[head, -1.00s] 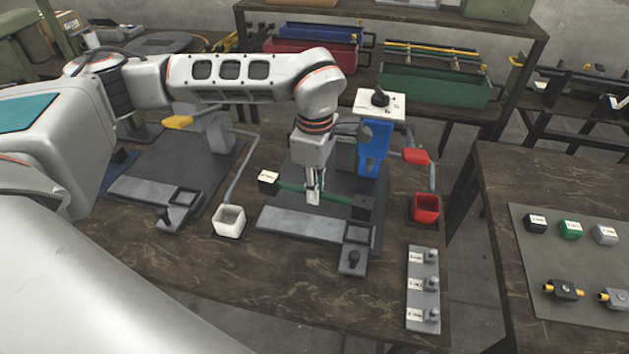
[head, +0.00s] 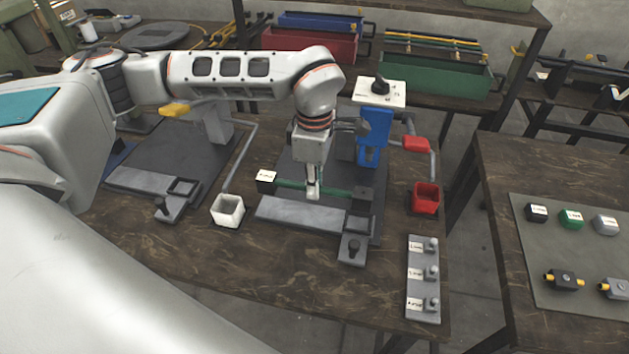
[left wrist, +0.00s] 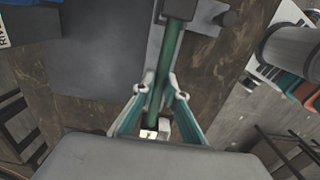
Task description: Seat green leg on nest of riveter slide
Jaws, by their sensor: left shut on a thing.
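My left gripper (head: 314,192) is shut on the green leg (head: 335,191) near its middle. The leg lies roughly crosswise, with a white-labelled dark block (head: 266,181) at its left end and a dark block (head: 363,198) at its right end. The leg also shows between the fingers (left wrist: 158,90) in the left wrist view. The riveter slide (head: 302,213) is a grey bar with a square nest (head: 357,222) at its right end. The leg's right block appears just behind or above the nest; I cannot tell whether they touch. My right gripper is out of view.
A blue riveter (head: 374,135) with a red handle (head: 416,144) stands behind. A white bin (head: 228,210) and a red bin (head: 426,197) flank the station. A second press slide (head: 140,181) is at left. A labelled grey strip (head: 423,280) lies front right. Bench wood in front is clear.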

